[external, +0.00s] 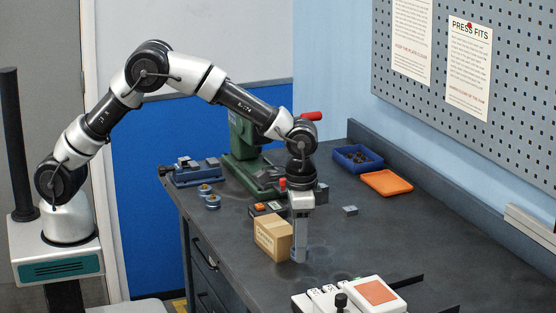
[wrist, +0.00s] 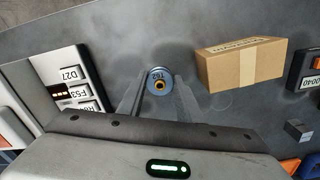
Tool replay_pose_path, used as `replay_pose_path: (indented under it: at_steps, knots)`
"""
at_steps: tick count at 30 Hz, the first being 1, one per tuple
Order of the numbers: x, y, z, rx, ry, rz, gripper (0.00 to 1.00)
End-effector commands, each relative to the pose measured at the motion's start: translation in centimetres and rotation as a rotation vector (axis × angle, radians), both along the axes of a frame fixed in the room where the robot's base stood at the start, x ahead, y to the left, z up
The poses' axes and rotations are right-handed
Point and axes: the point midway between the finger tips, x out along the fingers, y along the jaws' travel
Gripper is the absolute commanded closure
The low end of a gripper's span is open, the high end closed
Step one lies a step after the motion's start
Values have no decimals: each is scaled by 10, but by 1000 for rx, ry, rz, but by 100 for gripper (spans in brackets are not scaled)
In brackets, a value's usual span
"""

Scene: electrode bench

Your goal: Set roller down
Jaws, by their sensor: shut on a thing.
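The roller (wrist: 160,80) is a small blue-grey cylinder with a brass-coloured centre and a label that seems to read T62. In the wrist view its round end faces the camera. My gripper (wrist: 158,95) is shut on it, one finger on each side. In the external view my gripper (external: 300,254) points straight down, low over the dark bench top (external: 235,235), just right of the cardboard box. The fingers mostly hide the roller there. I cannot tell whether it touches the bench.
The cardboard box (external: 273,236) stands close by; it also shows in the wrist view (wrist: 238,66). A labelled white unit (external: 350,297) is at the front. A green press (external: 245,150), blue bin (external: 357,157) and orange tray (external: 387,183) are behind.

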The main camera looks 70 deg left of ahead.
Motion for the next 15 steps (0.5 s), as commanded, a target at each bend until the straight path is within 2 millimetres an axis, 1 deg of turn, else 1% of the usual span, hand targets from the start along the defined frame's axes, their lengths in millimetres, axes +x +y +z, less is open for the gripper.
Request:
replay_pose_path:
  at_steps: [3, 7, 9, 15]
  knots:
    - [-1, 1, -19, 2, 3, 0, 92]
    - [-1, 1, -40, 2, 3, -1, 92]
    - [0, 1, -44, 2, 2, -1, 92]
    - [0, 0, -44, 0, 1, -1, 92]
